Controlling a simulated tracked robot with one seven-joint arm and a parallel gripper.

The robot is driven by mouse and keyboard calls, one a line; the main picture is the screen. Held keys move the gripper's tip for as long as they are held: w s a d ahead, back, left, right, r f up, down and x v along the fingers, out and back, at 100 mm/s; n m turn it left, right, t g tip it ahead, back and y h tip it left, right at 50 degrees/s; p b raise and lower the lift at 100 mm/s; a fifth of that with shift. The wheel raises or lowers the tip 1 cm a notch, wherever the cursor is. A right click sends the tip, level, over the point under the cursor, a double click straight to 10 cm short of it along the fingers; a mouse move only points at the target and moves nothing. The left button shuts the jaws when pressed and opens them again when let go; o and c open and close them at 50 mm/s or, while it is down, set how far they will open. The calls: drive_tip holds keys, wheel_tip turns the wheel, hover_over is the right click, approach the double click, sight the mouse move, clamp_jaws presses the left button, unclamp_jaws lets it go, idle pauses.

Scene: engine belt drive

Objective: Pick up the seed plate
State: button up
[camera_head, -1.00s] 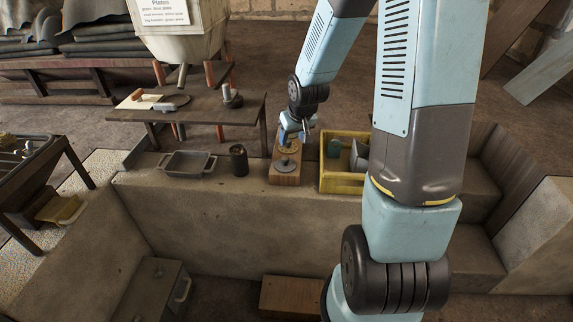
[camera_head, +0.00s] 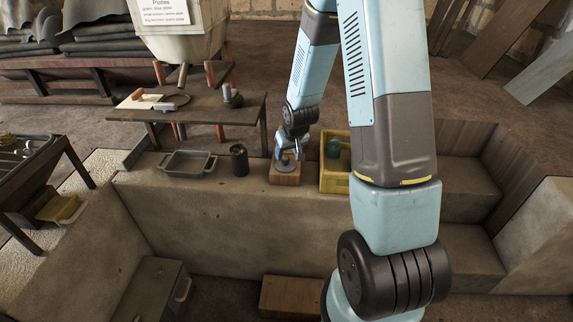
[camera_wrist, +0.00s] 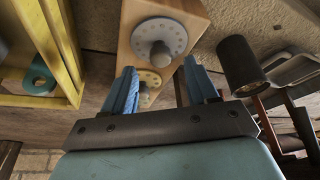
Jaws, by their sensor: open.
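Two round plates sit on a wooden block (camera_head: 286,179); I cannot tell which one the task means by the seed plate. In the wrist view, a grey plate (camera_wrist: 144,36) with a ring of holes and a central knob lies on the block (camera_wrist: 196,14). A smaller brass-coloured plate (camera_wrist: 150,77) lies beyond it, partly between my fingers. My gripper (camera_wrist: 160,76) is open and empty, with its blue fingers on either side of the brass plate. In the head view my gripper (camera_head: 287,156) is over the block and hides most of the plates.
A yellow crate (camera_head: 335,183) stands right of the block, holding a teal roll (camera_wrist: 39,77). A dark cylinder (camera_head: 239,160) and a grey metal tray (camera_head: 188,164) stand to the left on the stone ledge (camera_head: 200,195). A low wooden table (camera_head: 205,108) stands behind.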

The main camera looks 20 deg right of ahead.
sight(286, 157)
drive_tip(key=shift+x, duration=1.75)
drive_tip(key=shift+w, duration=0.1)
drive_tip(key=shift+c, duration=0.3)
clamp_jaws()
